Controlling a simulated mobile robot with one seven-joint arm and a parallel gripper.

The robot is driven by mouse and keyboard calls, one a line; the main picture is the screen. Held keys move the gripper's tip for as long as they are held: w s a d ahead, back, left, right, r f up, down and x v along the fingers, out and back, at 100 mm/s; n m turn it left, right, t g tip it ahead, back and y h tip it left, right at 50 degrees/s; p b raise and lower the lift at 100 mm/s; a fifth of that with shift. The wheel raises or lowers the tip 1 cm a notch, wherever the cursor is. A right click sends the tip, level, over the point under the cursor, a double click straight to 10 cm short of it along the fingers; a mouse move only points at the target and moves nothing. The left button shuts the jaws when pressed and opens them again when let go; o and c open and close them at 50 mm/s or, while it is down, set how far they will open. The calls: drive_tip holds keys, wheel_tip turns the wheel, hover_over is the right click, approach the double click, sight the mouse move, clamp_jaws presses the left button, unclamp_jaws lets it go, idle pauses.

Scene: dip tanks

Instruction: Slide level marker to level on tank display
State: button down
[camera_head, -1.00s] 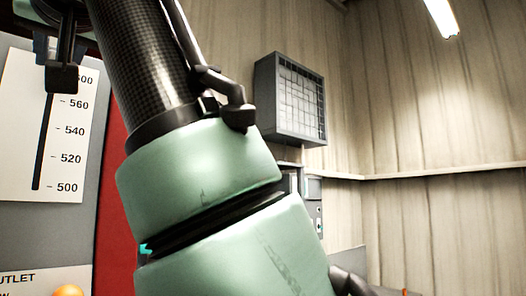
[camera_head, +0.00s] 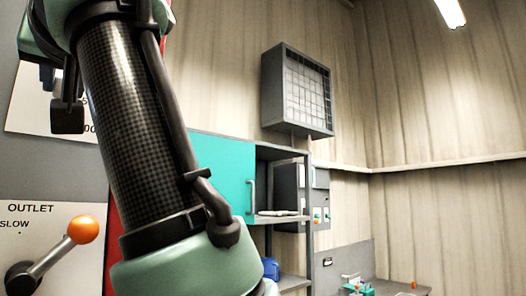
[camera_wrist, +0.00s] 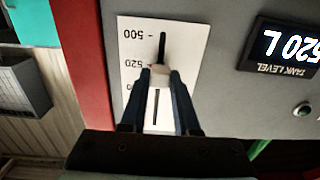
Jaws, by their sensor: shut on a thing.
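In the wrist view, which is upside down, my gripper (camera_wrist: 160,80) is shut on a pale level marker (camera_wrist: 160,73) in the dark vertical slot (camera_wrist: 162,44) of a white scale plate (camera_wrist: 187,40). The marker sits about beside the 520 line, perhaps slightly to its 540 side; my fingers partly hide it. The 500 label shows above it in the picture. The tank level display (camera_wrist: 288,45) reads 520 L. In the head view the scale plate (camera_head: 32,100) is mostly covered by my arm, and the marker is hidden.
In the head view, an outlet panel with an orange-knobbed lever (camera_head: 82,229) is below the scale. A teal cabinet (camera_head: 224,170), a grey wall grille (camera_head: 297,90) and a bench (camera_head: 390,288) stand to the right. A small round button (camera_wrist: 303,109) is near the display.

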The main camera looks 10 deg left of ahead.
drive_tip(key=c, duration=0.6)
unclamp_jaws()
drive_tip(key=shift+c, duration=0.2)
drive_tip(key=b+v, duration=0.5)
drive_tip(key=v, duration=0.8)
drive_tip(key=shift+a, duration=0.1)
